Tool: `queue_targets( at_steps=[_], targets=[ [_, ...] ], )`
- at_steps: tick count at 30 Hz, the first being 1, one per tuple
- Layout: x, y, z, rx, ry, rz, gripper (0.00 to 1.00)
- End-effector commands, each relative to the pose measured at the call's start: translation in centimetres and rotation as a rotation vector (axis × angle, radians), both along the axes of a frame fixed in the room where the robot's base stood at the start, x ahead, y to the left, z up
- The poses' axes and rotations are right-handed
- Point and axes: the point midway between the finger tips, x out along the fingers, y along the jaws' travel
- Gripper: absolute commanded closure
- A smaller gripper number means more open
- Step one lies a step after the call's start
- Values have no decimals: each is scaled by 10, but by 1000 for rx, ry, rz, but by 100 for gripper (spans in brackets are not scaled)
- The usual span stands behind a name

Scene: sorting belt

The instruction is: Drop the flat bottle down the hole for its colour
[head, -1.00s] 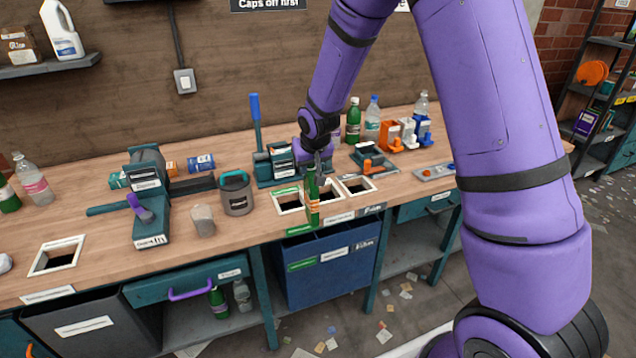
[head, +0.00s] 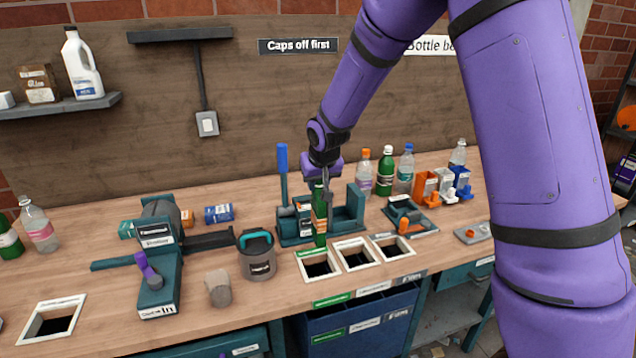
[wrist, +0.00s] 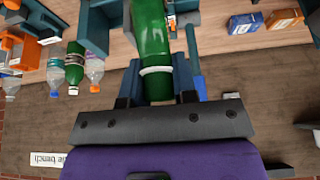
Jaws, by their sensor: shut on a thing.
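A green bottle (head: 320,222) with an orange-and-white label hangs upright in my gripper (head: 322,186), which is shut on its upper part. The bottle also fills the top middle of the wrist view (wrist: 153,35), with a white ring around it. In the head view its base shows at the back edge of the left white-framed hole (head: 319,267). I cannot tell its exact height above the bench. A green label (head: 333,299) is on the bench front below that hole. A middle hole (head: 356,256) and a right hole (head: 394,248) sit beside it.
A teal press with a blue lever (head: 283,165) stands close behind the bottle. A grey canister (head: 258,260) and a small cup (head: 218,290) are to the left. Several bottles (head: 386,172) stand behind to the right. A separate hole (head: 55,322) is at far left.

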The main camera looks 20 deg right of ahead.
Motion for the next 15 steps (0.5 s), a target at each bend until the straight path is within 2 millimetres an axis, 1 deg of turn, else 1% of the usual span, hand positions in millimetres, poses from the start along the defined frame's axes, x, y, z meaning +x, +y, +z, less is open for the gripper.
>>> queue_targets(
  at_steps=[5,15],
  targets=[
    [0,0,-8,0,1,0,100],
    [0,0,-41,-1,2,0,100]
  ],
)
